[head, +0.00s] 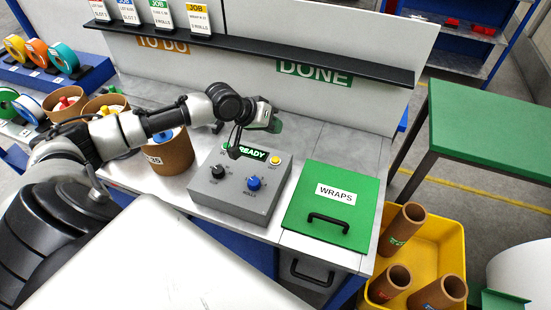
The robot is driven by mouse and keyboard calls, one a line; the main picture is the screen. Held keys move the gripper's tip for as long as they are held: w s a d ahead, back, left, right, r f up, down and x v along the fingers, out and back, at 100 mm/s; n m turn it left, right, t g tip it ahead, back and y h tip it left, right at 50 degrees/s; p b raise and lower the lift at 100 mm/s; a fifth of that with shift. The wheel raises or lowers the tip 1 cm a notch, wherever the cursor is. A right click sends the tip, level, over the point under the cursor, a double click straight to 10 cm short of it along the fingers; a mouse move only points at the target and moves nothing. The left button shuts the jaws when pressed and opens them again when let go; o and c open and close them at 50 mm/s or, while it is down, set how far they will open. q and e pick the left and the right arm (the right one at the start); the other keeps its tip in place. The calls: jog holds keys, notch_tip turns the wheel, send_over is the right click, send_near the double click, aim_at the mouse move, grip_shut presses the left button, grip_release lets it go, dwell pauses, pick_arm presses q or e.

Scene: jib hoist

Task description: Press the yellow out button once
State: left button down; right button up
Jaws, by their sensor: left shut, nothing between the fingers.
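The yellow out button (275,160) is a small round cap at the upper right of the grey control box (240,186), with a small label below it. My right gripper is not in view.
A green WRAPS lid (329,205) with a black handle lies right of the box. A brown cylinder container (170,152) stands left of it. A black shelf (260,45) runs behind. A yellow bin (426,250) holds brown tubes at the right.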

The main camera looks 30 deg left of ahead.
pick_arm(q)
jog(key=shift+f, duration=0.1)
jog(key=b, duration=0.8)
send_over(274, 158)
notch_tip(274, 158, down, 7)
jog(key=shift+r, duration=0.15)
jog(key=shift+f, duration=1)
jog(key=shift+f, duration=0.15)
dwell(0.6)
jog(key=shift+f, duration=0.25)
